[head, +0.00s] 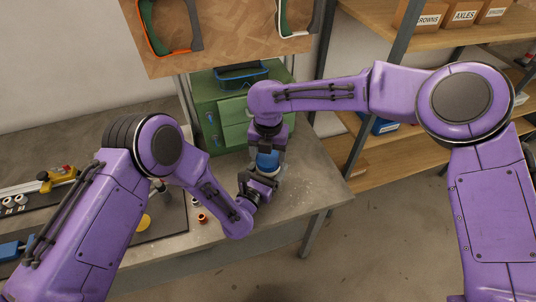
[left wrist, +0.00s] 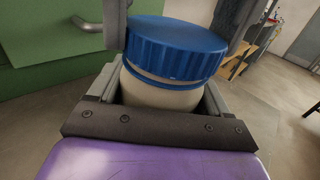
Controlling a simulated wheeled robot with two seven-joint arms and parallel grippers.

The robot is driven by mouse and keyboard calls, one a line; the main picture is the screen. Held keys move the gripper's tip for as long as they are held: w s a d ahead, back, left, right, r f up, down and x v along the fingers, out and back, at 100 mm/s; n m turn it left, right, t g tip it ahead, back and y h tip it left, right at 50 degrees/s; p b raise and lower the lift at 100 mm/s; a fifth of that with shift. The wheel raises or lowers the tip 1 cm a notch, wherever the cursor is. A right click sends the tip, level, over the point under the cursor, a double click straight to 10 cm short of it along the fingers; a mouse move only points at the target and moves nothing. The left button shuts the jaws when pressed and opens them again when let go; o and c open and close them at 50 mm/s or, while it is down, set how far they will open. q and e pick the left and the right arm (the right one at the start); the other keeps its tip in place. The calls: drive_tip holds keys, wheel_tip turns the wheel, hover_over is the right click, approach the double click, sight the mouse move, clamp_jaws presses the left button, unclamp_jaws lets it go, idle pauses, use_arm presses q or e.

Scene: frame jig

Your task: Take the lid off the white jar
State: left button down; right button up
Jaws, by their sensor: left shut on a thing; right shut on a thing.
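The white jar (left wrist: 160,92) stands upright between the fingers of my left gripper (head: 266,182), which is shut on its body. The ribbed blue lid (left wrist: 175,47) is at the jar's top, and it also shows in the head view (head: 268,160). A blue ring shows just under the lid's skirt; I cannot tell whether the lid is still seated or slightly raised. My right gripper (head: 268,149) reaches down from above and is shut on the lid, its dark fingers on either side in the left wrist view. Much of the jar is hidden by the grippers.
A green drawer cabinet (head: 226,118) with a blue basket (head: 241,75) on top stands just behind. Small parts, including a copper-coloured one (head: 202,218), lie on the grey bench (head: 316,190) left of the jar. Shelves with boxes (head: 463,17) are at right.

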sight(268, 157)
use_arm(q)
drive_tip(key=shift+a+f, duration=0.1)
drive_tip(key=shift+f, duration=0.15)
use_arm(e)
drive_tip(key=shift+s+a+r, duration=0.1)
drive_tip(key=shift+a+r, duration=0.1)
drive_tip(key=shift+r, duration=0.15)
drive_tip(key=shift+c, duration=0.6)
use_arm(q)
drive_tip(key=shift+s, duration=0.1)
use_arm(e)
drive_tip(key=shift+d+r, duration=0.15)
drive_tip(key=shift+r, duration=0.55)
drive_tip(key=shift+r, duration=0.25)
wheel_tip(268, 157, up, 4)
drive_tip(key=shift+f, duration=0.25)
use_arm(q)
drive_tip(key=shift+c, duration=0.2)
unclamp_jaws()
drive_tip(key=shift+o, duration=0.2)
drive_tip(key=shift+w, duration=0.2)
use_arm(e)
drive_tip(key=shift+w+f, duration=0.15)
drive_tip(key=shift+w, duration=0.15)
